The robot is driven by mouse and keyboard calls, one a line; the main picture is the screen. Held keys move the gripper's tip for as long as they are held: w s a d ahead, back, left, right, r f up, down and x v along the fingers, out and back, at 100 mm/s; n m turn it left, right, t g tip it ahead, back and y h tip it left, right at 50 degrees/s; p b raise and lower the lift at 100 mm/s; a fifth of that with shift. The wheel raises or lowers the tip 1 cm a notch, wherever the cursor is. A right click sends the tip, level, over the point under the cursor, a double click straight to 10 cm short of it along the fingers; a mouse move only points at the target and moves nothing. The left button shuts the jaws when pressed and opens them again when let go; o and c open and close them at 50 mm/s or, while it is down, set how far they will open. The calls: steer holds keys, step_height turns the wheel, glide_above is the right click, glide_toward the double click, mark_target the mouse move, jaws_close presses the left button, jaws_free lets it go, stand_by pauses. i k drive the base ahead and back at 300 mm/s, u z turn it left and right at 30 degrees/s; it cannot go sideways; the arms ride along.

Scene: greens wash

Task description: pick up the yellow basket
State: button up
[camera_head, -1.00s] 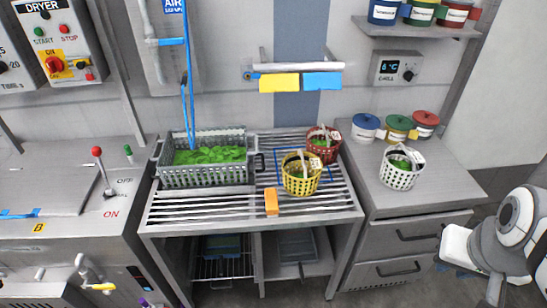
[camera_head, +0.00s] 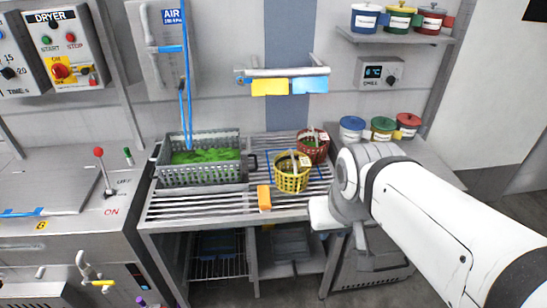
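The yellow basket (camera_head: 291,179) stands upright on the slatted metal rack (camera_head: 195,209), with some green inside and a small pale tag at its rim. The red basket (camera_head: 313,151) stands just behind it to the right. My gripper (camera_head: 363,240) is at the end of my arm, right of the yellow basket and apart from it in the picture, near the rack's right edge. Its fingers do not show clearly, so I cannot tell whether it is open or shut. The yellow basket is fully in view.
A grey crate of greens (camera_head: 201,176) stands further left. Lidded jars (camera_head: 382,128) stand on the right counter, which my arm largely covers. A rail with yellow and blue cloths (camera_head: 289,87) hangs behind.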

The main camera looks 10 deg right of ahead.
mark_target(289, 180)
steer(key=z, duration=0.05)
steer(key=i, duration=1)
steer(key=u, duration=0.05)
